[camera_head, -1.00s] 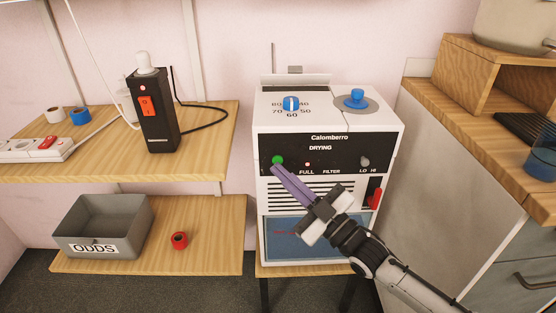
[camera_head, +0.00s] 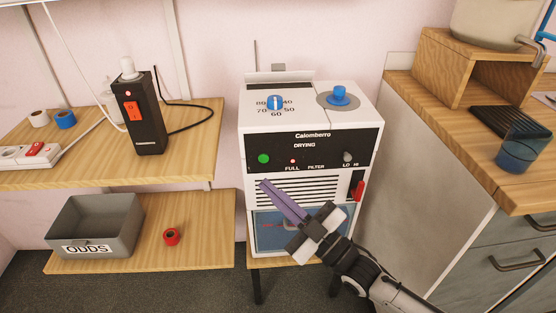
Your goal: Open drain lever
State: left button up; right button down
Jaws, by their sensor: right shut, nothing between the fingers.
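The white drying machine (camera_head: 252,122) with a black front panel stands on a small wooden stand in the middle. A red lever (camera_head: 358,190) sits on the right side of its front, below the panel; I take it as the drain lever. My right gripper (camera_head: 265,184) is shut and empty, its purple fingers pointing up-left in front of the vent slats. It is left of the red lever and apart from it. I cannot tell whether the fingertips touch the machine. My right gripper partly covers the blue tank (camera_head: 270,238) low on the front. My left gripper is not in view.
Left shelves hold a black box with a red switch (camera_head: 134,111), a power strip (camera_head: 20,151), tape rolls (camera_head: 65,119), a grey ODDS bin (camera_head: 95,220) and a red ring (camera_head: 171,236). A wooden counter (camera_head: 440,130) with drawers stands close on the right.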

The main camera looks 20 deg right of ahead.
aim_at(357, 193)
jog(key=z, duration=1.25)
